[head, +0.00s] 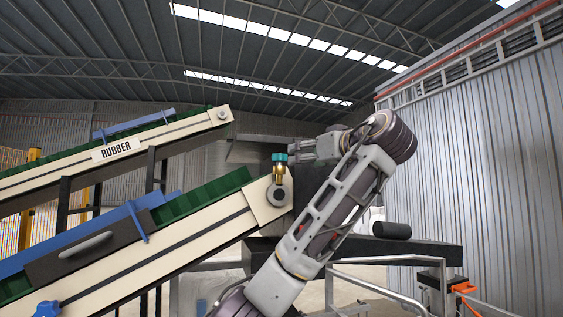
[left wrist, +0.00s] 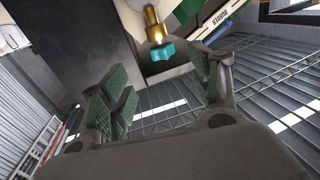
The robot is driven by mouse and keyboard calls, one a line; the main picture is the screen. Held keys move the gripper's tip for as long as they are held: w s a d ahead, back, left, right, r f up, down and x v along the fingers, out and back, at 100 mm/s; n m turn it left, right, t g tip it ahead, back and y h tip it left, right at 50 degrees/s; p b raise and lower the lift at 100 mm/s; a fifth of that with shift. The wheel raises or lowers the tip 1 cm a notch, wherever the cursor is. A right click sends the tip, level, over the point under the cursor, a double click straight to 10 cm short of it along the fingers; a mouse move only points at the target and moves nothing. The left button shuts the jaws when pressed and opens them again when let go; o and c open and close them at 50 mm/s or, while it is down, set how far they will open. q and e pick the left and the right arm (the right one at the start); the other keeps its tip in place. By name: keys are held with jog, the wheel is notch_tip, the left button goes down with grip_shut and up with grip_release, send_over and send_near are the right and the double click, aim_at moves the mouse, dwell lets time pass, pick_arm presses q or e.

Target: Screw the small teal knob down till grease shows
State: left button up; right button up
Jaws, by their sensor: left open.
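The small teal knob (head: 279,157) tops a brass fitting (head: 279,174) at the upper end of the lower cream conveyor. My left gripper (head: 296,153) is just to the right of the knob in the head view. In the left wrist view the teal knob (left wrist: 160,52) and its brass stem (left wrist: 153,27) show beyond the left gripper (left wrist: 165,92), whose green-padded fingers are spread apart and empty. I cannot tell whether a finger touches the knob. No grease can be made out. My right gripper is not in view.
The cream conveyor (head: 150,250) with a blue guard slopes up to the fitting. A second conveyor marked RUBBER (head: 117,149) lies behind. A blue star knob (head: 47,308) is low at left. A black roll (head: 391,230) rests on a dark frame, right of my arm.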

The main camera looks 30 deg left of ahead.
aim_at(283, 161)
pick_arm(q)
jog(key=shift+p+x, duration=2.95)
jog(key=shift+x, duration=3.75)
jog(key=shift+c, duration=0.2)
jog(key=c, duration=1)
